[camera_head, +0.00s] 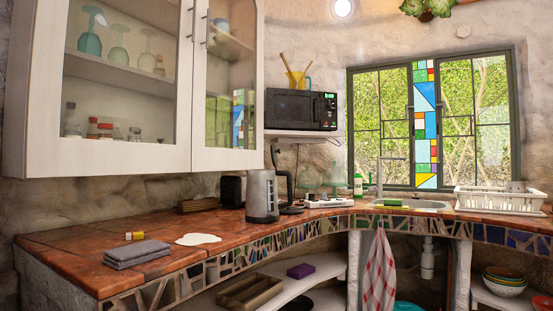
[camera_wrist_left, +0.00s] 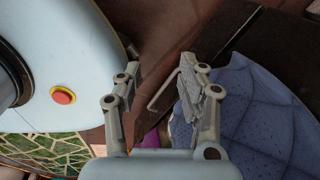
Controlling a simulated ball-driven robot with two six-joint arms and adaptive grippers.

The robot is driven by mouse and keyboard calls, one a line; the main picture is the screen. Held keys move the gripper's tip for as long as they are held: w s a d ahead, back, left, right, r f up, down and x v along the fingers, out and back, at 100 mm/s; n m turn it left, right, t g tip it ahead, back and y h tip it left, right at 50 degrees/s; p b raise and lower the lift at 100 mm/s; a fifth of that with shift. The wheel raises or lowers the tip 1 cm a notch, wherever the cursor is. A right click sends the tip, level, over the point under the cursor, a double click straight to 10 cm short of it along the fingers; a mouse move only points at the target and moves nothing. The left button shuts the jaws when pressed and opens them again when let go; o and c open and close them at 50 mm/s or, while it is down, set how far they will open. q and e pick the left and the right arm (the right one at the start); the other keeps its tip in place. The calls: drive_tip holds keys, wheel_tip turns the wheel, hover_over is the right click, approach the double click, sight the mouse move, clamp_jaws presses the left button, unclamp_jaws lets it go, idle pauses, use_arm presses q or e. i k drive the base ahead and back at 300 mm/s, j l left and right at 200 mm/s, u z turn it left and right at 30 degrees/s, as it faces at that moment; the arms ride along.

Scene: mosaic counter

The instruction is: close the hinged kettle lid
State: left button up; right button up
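The kettle (camera_head: 262,197), with a silver-grey body and a black handle (camera_head: 289,186) on its right, stands upright on the counter in the head view. A small dark piece (camera_head: 275,157) stands up above its top on the handle side; it looks like the raised lid, but it is too small to be sure. My left gripper (camera_wrist_left: 160,66) is open and empty in the left wrist view, with a clear gap between its fingers. The kettle does not show in that view. Neither gripper shows in the head view, so both appear away from the kettle.
Wall cabinets (camera_head: 95,150) hang above. A dark toaster-like box (camera_head: 232,191) stands behind the kettle. A blue cushion-like thing (camera_wrist_left: 262,115) lies beside my left gripper.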

sight(274, 152)
drive_tip(key=u, duration=0.5)
drive_tip(key=i+l+u, duration=0.2)
drive_tip(key=u, duration=0.15)
drive_tip(key=i+l+u, duration=0.15)
drive_tip(key=l+u, duration=0.2)
drive_tip(key=i+l+u, duration=0.15)
drive_tip(key=l+u, duration=0.15)
